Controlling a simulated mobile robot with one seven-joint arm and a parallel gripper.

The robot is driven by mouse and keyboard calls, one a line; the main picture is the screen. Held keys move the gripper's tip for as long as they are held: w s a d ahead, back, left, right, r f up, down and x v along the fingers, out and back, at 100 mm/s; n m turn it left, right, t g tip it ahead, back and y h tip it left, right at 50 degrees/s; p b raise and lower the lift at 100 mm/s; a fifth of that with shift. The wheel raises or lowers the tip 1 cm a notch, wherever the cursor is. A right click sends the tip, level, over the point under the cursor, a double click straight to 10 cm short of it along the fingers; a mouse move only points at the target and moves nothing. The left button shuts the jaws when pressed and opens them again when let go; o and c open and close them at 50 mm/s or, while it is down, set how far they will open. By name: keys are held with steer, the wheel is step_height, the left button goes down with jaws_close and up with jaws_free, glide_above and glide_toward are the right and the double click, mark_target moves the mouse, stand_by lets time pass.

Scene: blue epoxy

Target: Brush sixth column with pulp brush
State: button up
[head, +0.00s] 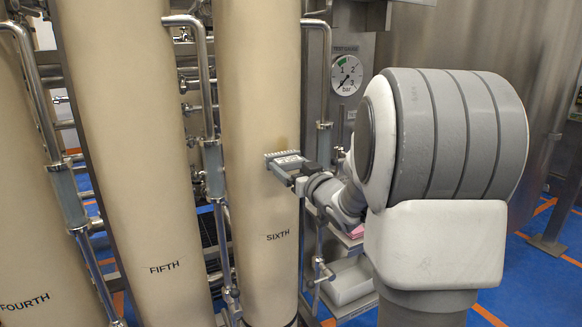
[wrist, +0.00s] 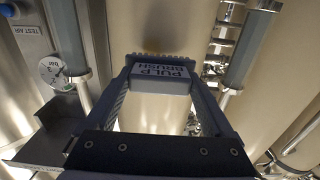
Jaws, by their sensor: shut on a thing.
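The sixth column (head: 258,90) is a tall beige cylinder labelled SIXTH in the head view, and its surface fills the middle of the wrist view (wrist: 160,25). My gripper (head: 290,165) is in front of it, above the label. In the wrist view my gripper (wrist: 160,85) is shut on the pulp brush (wrist: 160,72), a grey block marked PULP BRUSH. The brush's bristle edge (head: 282,154) faces the column. The bristles look at or very near its surface; I cannot tell whether they touch.
The fifth column (head: 130,130) and fourth column (head: 25,230) stand to the left. Steel pipes and sight tubes (head: 213,170) run between columns. A pressure gauge (head: 346,75) is on a panel at right. A pale tray (head: 348,282) sits low behind my arm.

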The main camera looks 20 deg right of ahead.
mark_target(290, 158)
steer(key=shift+w, duration=1.15)
steer(key=shift+d+p, duration=0.45)
steer(key=shift+d, duration=1.55)
steer(key=shift+r+p, duration=0.3)
steer(key=shift+r, duration=0.2)
steer(key=shift+w+a+b, duration=0.1)
steer(key=shift+a+b, duration=0.9)
steer(key=shift+a, duration=1.2)
steer(key=shift+r+p, duration=0.35)
steer(key=shift+r, duration=0.2)
steer(key=shift+d, duration=0.65)
steer(key=shift+d+f+p, duration=0.15)
steer(key=shift+d+p, duration=0.45)
steer(key=shift+d, duration=0.95)
